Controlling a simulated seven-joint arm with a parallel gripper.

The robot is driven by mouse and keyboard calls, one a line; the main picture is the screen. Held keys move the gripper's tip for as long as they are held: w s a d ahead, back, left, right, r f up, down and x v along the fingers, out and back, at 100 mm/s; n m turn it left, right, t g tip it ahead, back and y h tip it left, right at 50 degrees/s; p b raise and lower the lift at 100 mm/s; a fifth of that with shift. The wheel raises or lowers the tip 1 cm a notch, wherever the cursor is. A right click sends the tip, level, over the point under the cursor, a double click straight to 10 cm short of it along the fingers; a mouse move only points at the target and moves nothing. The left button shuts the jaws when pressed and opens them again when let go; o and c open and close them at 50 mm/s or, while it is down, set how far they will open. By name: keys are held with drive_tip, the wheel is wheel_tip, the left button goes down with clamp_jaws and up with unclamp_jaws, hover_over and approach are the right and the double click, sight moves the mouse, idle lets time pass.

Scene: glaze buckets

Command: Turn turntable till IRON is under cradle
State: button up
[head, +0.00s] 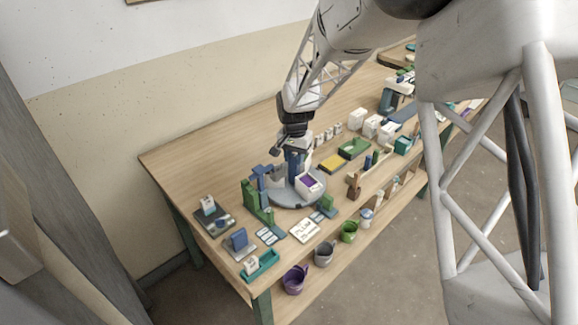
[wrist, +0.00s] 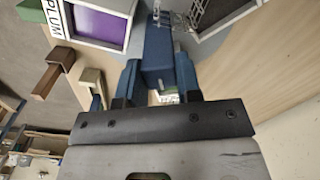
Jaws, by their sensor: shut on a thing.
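The round grey turntable (head: 285,198) is on the table's near left part. A white box with a purple face (head: 309,183) stands on it. In the wrist view this box (wrist: 118,42) bears the label PLUM. My gripper (head: 294,160) is over the turntable, its blue fingers shut on a blue upright block (wrist: 157,50). A green stand with a blue top (head: 262,172) is at the turntable's left edge; I cannot tell whether this is the cradle. I cannot read IRON anywhere; the turntable's far side is partly hidden by my gripper.
Purple (head: 294,279), grey (head: 324,254) and green (head: 349,232) buckets hang or stand along the near edge. A white card (head: 305,230) lies in front of the turntable. A brown block (head: 354,186) stands to its right. The table's back left is clear.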

drive_tip(key=n, duration=0.3)
drive_tip(key=shift+n, duration=2.2)
drive_tip(key=o, duration=0.9)
drive_tip(key=shift+r, duration=3.55)
